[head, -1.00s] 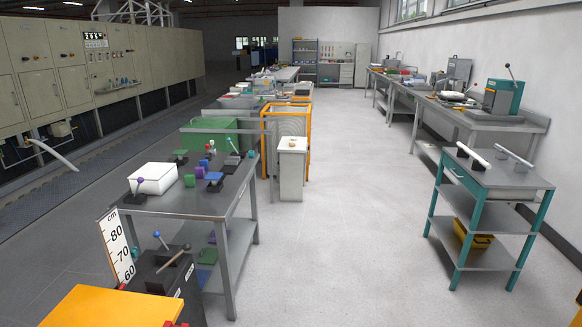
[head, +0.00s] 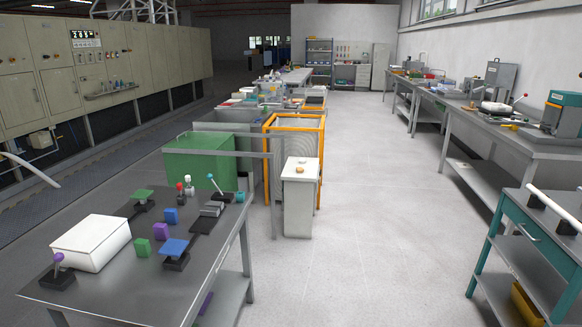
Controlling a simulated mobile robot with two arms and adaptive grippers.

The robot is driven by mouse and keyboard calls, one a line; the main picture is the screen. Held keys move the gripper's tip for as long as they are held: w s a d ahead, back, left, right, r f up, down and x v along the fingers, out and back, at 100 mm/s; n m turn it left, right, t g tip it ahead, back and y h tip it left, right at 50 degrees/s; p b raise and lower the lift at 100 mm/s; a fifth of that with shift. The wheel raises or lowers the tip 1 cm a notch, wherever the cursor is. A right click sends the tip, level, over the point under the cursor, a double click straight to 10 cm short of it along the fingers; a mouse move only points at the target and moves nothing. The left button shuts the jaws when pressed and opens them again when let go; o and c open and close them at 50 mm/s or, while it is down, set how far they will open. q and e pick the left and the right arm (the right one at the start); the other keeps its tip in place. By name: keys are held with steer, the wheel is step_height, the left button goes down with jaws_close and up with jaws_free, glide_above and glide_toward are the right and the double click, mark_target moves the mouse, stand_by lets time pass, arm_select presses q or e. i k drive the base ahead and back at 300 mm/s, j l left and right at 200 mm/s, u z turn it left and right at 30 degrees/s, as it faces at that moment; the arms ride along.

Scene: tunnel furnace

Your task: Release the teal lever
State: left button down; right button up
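A lever with a teal-green knob (head: 211,178) stands at the far right corner of the grey metal table (head: 140,292) in the head view. Its thin rod leans, with the knob up and to the left, and its lower end is near a small teal piece (head: 240,197) at the table edge. A dark base with a grey block (head: 210,210) lies just in front of it. Neither of my grippers is in view, and nothing is seen touching the lever.
The table also bears a white box (head: 91,242), a purple-knob lever (head: 58,268), a blue plate on a base (head: 174,250), red and white knobs and small blocks. A green bin (head: 200,160) and a white pedestal (head: 300,205) stand behind.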

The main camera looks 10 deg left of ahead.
mark_target(209, 177)
steer(key=i+u, duration=0.1)
steer(key=i, duration=0.4)
steer(key=i+l+u, duration=0.15)
steer(key=i, duration=0.3)
steer(key=i+l+u, duration=0.1)
steer(key=i, duration=0.4)
steer(key=i+l+u, duration=0.1)
steer(key=i, duration=0.35)
steer(key=i+l+u, duration=0.15)
steer(key=i+l, duration=0.15)
steer(key=i, duration=0.2)
